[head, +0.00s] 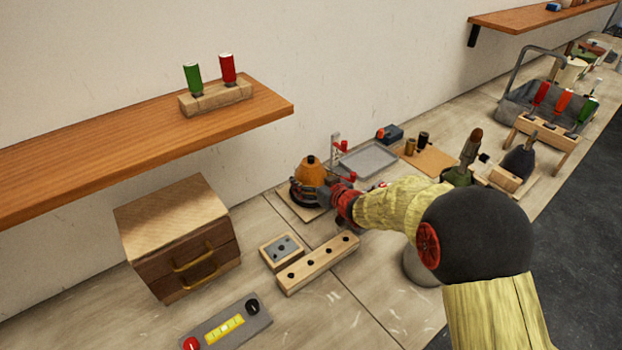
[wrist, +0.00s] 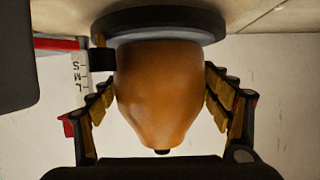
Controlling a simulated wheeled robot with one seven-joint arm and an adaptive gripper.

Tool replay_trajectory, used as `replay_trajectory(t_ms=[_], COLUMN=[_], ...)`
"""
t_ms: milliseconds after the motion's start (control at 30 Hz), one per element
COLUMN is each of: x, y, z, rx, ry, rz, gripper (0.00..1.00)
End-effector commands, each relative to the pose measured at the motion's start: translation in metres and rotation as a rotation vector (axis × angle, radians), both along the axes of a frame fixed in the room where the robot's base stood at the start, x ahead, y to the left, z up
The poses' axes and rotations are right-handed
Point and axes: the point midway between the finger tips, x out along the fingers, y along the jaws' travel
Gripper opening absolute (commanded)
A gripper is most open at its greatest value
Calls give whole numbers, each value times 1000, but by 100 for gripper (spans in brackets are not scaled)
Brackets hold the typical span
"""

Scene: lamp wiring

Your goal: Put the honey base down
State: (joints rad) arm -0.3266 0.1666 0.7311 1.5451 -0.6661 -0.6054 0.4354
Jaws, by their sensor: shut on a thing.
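The honey base (head: 312,173) is an orange-brown lamp base with a small dark tip, upright over a dark round disc (head: 298,196) at the back of the bench. In the wrist view the honey base (wrist: 158,88) fills the middle, with the dark disc (wrist: 160,22) at its wide end. My gripper (head: 325,190) is shut on the honey base, with a ridged finger on each side of it in the wrist view (wrist: 162,104). Whether the disc rests fully on the pale board (head: 304,212) under it is hard to tell.
A clamp stand with red knobs (head: 337,148) stands close behind the base. A grey tray (head: 368,160) lies to its right. A wooden block with holes (head: 318,264) and a small drawer box (head: 180,235) are nearer. A shelf (head: 130,135) overhangs on the left.

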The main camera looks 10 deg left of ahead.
Motion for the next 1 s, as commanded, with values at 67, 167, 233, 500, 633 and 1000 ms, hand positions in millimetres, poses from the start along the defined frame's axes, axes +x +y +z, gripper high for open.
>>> replay_trajectory(t_ms=[67,167,233,500,633,1000], x=[2,0,0,0,0,-21], y=[1,0,0,0,0,-19], z=[3,-2,-2,-2,-3,12], rx=[4,-1,-1,0,0,0], ry=[-8,1,1,1,1,2], rz=[1,0,0,0,0,-3], gripper=[17,83,87,96,96,96])
